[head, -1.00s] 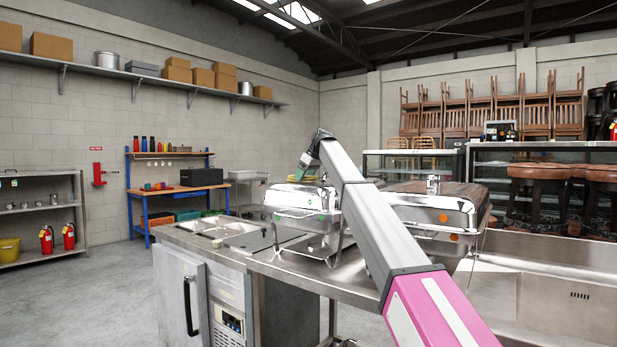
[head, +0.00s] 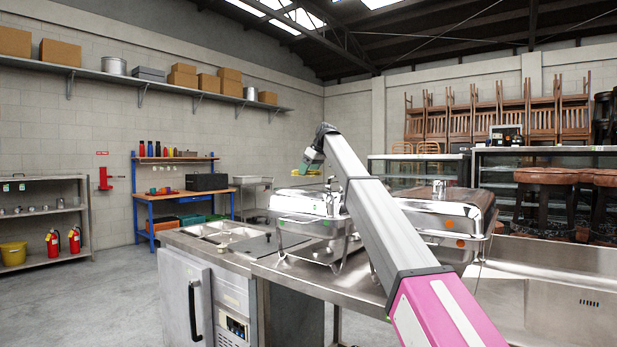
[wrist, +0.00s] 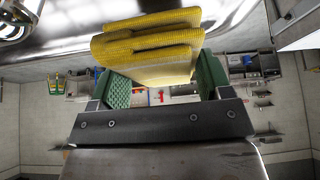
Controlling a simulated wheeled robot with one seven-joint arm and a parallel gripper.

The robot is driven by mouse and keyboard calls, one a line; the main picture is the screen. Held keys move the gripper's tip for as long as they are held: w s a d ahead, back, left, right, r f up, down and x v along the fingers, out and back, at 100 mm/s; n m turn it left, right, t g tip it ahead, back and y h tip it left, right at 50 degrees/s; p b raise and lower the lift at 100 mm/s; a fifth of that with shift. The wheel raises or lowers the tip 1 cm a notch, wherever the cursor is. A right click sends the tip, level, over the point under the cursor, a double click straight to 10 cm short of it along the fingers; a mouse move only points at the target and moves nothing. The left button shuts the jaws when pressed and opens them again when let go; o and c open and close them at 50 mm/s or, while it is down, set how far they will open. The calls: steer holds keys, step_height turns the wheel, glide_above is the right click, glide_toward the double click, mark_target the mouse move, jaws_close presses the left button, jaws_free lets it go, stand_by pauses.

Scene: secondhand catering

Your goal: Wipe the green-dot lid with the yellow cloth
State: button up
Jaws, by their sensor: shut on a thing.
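The green-dot lid (head: 300,203) is the shiny, closed top of the left chafing dish on the steel counter; its green dot faces me. My gripper (head: 311,168) is above the far side of this lid, partly beyond my arm. It is shut on the folded yellow cloth (wrist: 150,45), held between green finger pads in the wrist view. The cloth shows as a small yellow patch (head: 305,171) in the head view. A bright curved metal surface lies close to the cloth in the wrist view; I cannot tell whether they touch.
A second chafing dish with an orange-dot lid (head: 440,212) stands to the right, partly behind my arm. A cabinet with steel inset pans (head: 222,232) stands at the left. The steel counter (head: 325,286) is bare in front of the dishes. A blue-framed workbench (head: 190,195) is farther back.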

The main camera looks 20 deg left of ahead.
steer(key=shift+r, duration=0.75)
steer(key=shift+r, duration=1.5)
